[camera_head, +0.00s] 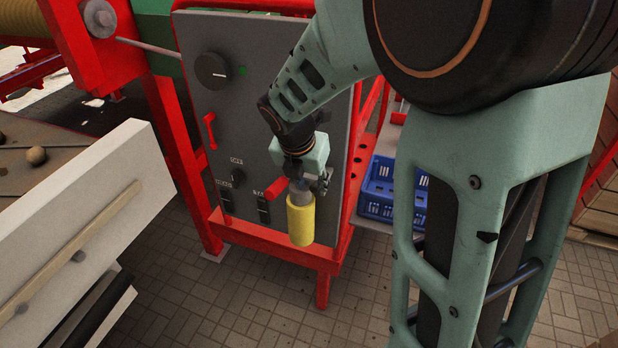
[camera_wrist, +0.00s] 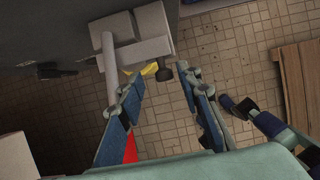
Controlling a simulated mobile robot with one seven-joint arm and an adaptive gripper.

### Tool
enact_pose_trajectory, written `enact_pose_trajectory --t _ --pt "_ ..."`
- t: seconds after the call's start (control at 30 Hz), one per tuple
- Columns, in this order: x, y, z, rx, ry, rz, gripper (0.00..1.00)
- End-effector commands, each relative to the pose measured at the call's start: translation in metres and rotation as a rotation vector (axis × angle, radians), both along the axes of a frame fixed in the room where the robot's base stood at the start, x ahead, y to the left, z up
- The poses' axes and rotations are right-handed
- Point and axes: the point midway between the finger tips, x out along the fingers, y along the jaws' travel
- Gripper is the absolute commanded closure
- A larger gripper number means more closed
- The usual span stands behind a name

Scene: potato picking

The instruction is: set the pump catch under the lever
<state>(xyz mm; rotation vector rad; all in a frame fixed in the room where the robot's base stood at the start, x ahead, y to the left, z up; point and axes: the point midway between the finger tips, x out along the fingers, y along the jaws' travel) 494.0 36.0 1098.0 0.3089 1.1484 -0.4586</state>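A grey pump-like unit with a yellow cylinder (camera_head: 301,220) stands out from the front of the grey panel. A red lever (camera_head: 268,188) sticks out beside its top. In the wrist view, a grey block (camera_wrist: 150,38) with a pale bar (camera_wrist: 110,70) and a small black knob (camera_wrist: 165,72) lies just beyond my fingertips. Which part is the catch I cannot tell. My gripper (camera_wrist: 164,82) is open, with nothing seen between its fingers. In the head view my gripper (camera_head: 320,180) is just above the yellow cylinder and partly covers the unit.
The grey panel (camera_head: 225,125) carries a black dial, a red handle (camera_head: 210,130) and small switches. A blue crate (camera_head: 378,190) stands to the right behind the red frame. A white-sided conveyor (camera_head: 90,190) is at left. Tiled floor (camera_head: 240,310) in front is clear.

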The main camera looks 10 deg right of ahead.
Motion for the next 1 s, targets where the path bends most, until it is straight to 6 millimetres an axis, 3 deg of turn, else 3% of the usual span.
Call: enact_pose_trajectory --t 0.17,0.6,1.0 --pt "-0.002 0.001 0.006 0.000 -0.001 -0.001 0.68" --pt "-0.023 0.013 0.065 0.000 -0.001 0.000 0.68" --pt "-0.025 0.014 0.070 0.001 -0.001 -0.003 0.68"
